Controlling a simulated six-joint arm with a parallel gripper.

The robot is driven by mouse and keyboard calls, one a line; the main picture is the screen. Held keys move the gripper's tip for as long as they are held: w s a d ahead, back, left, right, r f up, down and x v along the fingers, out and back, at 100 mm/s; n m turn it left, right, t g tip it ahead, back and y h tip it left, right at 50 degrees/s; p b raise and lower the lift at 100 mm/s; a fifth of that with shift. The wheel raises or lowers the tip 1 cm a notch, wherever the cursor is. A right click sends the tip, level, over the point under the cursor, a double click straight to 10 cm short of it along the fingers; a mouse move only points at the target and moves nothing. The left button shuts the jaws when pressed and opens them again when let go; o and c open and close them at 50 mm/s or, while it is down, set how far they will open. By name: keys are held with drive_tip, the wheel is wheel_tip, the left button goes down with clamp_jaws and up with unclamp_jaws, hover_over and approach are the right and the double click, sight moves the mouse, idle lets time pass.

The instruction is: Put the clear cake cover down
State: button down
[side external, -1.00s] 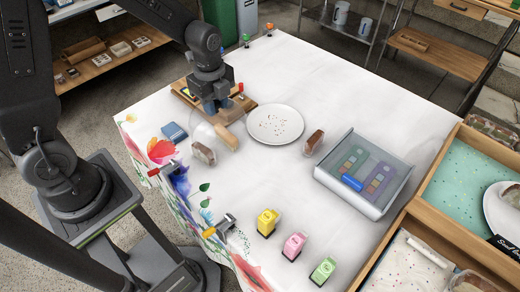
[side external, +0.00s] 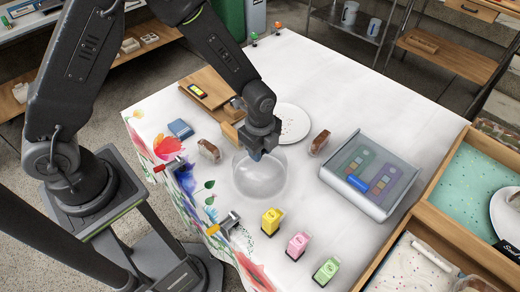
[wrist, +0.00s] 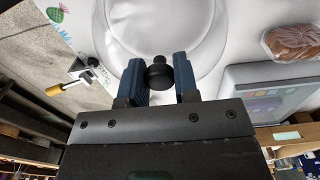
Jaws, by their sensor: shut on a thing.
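The clear cake cover (side external: 262,182) is a see-through dome over the white cloth, between the white plate and the yellow carton. My gripper (side external: 257,153) is above the dome at its top. In the wrist view my gripper's blue fingers (wrist: 160,80) are shut on the cover's black knob (wrist: 158,62), one finger on each side. The cover (wrist: 190,48) spreads out beyond the knob there. The dome looks upright and low over the cloth; I cannot tell whether its rim touches.
A sprinkled plate (side external: 303,121) lies behind, partly hidden by my arm. Wrapped loaves (side external: 319,142) (side external: 209,151) stand at either side. A clear-lidded box (side external: 372,207) is at right. Yellow (side external: 271,221), pink (side external: 298,245) and green (side external: 326,271) cartons are in front. Cloth towards the back right is clear.

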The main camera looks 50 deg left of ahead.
drive_tip(key=shift+f, duration=0.25)
drive_tip(key=shift+f, duration=0.15)
drive_tip(key=c, duration=0.9)
unclamp_jaws()
drive_tip(key=shift+o, duration=0.2)
drive_tip(key=s+a+r+n+t, duration=0.1)
drive_tip(key=s+a+r+n, duration=0.1)
drive_tip(key=r, duration=0.6)
drive_tip(key=s+a+r+n+t, duration=0.1)
drive_tip(key=s+r+n, duration=0.15)
drive_tip(key=r, duration=0.45)
drive_tip(key=s+a+r+n, duration=0.1)
drive_tip(key=a+r+n, duration=0.15)
drive_tip(key=r, duration=0.55)
drive_tip(key=s+a+r+n+t, duration=0.1)
drive_tip(key=s+a+r+n, duration=0.1)
drive_tip(key=s+n, duration=0.3)
drive_tip(key=s+a+r+n+t, duration=0.1)
drive_tip(key=s+r+n+t, duration=0.1)
drive_tip(key=s+n, duration=0.4)
drive_tip(key=shift+a+r+t, duration=0.3)
drive_tip(key=shift+a+r, duration=0.05)
drive_tip(key=shift+r, duration=0.3)
drive_tip(key=shift+s, duration=0.1)
